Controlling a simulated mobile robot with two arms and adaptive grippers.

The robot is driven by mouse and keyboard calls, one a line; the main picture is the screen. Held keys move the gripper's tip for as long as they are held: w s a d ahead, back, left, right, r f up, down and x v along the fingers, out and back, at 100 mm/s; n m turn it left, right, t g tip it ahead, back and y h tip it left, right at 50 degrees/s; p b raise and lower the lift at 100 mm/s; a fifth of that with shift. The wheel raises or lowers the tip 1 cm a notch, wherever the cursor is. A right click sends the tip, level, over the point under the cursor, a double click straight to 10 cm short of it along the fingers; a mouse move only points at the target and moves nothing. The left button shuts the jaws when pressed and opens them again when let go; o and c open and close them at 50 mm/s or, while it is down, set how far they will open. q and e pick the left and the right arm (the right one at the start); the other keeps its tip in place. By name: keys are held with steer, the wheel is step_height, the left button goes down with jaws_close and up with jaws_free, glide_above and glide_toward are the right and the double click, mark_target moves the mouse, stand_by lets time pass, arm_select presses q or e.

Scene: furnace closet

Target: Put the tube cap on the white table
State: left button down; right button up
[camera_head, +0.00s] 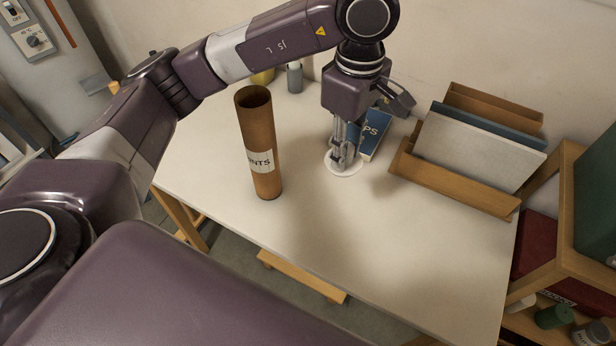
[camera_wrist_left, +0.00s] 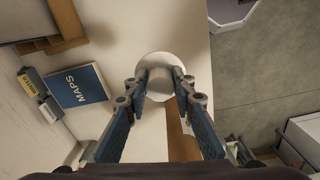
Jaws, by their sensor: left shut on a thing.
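The tube cap (camera_head: 343,170) is a flat white disc with a round rim. My left gripper (camera_head: 343,158) points down over the white table (camera_head: 400,260) and is shut on the cap. The cap also shows between the fingertips in the left wrist view (camera_wrist_left: 160,62). I cannot tell whether the cap touches the tabletop or hangs above it. A brown cardboard tube (camera_head: 262,125) with a white label stands upright on the table, left of the gripper, its top open and dark. My right gripper is not in view.
A blue MAPS box (camera_head: 374,130) lies just behind the gripper. A wooden file holder (camera_head: 455,183) with folders stands at the right. A grey bottle (camera_head: 295,78) stands at the back. A wooden shelf (camera_head: 565,215) adjoins the table's right side. The table's front middle is clear.

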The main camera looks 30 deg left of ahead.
arm_select(q)
steer(key=shift+d+f+n, duration=0.15)
steer(key=shift+f+n, duration=0.15)
step_height(320, 180, down, 15)
steer(key=shift+f+p, duration=0.2)
steer(key=shift+p, duration=0.7)
step_height(320, 180, down, 4)
steer(key=shift+f+p, duration=0.1)
steer(key=shift+p, duration=0.3)
steer(key=shift+f, duration=0.15)
steer(key=c, duration=2.1)
jaws_free()
steer(key=o, duration=0.5)
